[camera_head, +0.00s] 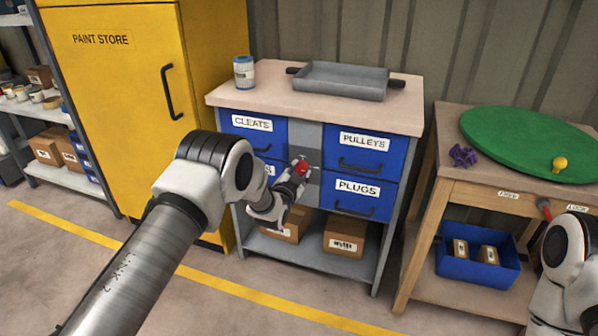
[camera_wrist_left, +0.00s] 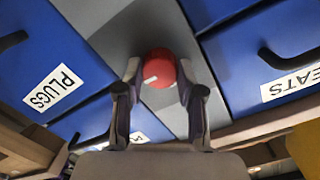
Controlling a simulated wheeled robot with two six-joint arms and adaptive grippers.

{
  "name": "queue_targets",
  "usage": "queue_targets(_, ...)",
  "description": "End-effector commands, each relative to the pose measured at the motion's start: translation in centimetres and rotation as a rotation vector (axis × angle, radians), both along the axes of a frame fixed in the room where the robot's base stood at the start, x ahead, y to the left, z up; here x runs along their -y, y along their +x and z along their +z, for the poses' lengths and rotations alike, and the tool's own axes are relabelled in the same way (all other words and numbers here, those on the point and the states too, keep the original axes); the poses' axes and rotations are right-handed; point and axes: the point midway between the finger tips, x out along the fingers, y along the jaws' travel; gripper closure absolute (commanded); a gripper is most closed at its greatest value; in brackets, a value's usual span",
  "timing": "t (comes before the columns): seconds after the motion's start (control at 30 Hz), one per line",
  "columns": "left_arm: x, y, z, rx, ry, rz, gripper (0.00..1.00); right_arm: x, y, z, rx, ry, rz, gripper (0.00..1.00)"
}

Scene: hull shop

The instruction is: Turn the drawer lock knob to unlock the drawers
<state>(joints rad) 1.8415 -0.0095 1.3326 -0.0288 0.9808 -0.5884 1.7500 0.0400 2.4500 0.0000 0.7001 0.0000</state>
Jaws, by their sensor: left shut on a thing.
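The red drawer lock knob (camera_head: 301,167) sits on the grey middle panel (camera_head: 307,141) of the cabinet, between the blue drawers. My left gripper (camera_head: 297,173) is at the knob. In the left wrist view the knob (camera_wrist_left: 160,70) is between the two fingertips (camera_wrist_left: 160,78), which are shut on it. A white mark shows on the knob's face. The drawers are labelled CLEATS (camera_head: 253,123), PULLEYS (camera_head: 364,142) and PLUGS (camera_head: 358,188); a fourth drawer is mostly hidden behind my left arm. The visible drawers are closed.
A grey tray (camera_head: 343,92) and a small jar (camera_head: 244,73) stand on the cabinet top. Cardboard boxes (camera_head: 344,236) lie on its lower shelf. A yellow paint store (camera_head: 118,50) stands left. A wooden table (camera_head: 470,190) with a green round board (camera_head: 530,135) stands right.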

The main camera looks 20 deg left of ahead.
Motion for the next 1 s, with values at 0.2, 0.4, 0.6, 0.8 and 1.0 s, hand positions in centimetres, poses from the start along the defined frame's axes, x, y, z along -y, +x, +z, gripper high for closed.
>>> queue_targets(0.2, 0.0, -0.1, -0.2, -0.003, 0.002, -0.001, 0.97, 0.0, 0.0, 0.0, 0.0, 0.0, 0.0, 0.6)
queue_targets(0.4, 0.0, -0.1, -0.1, -0.003, 0.001, -0.001, 0.37, 0.0, 0.0, 0.0, 0.0, 0.0, 0.0, 0.6)
queue_targets(0.6, 0.0, 0.0, -0.1, -0.001, 0.001, 0.0, 0.37, 0.0, 0.0, 0.0, 0.0, 0.0, 0.0, 0.6)
queue_targets(0.8, 0.0, -1.1, 0.0, -0.003, 0.0, -0.001, 0.37, 0.0, 0.0, 0.0, 0.0, 0.0, 0.0, 0.6)
queue_targets(1.0, -0.2, -5.7, 0.4, -0.004, 0.0, 0.001, 0.37, 0.0, 0.0, 0.0, 0.0, 0.0, 0.0, 0.6)
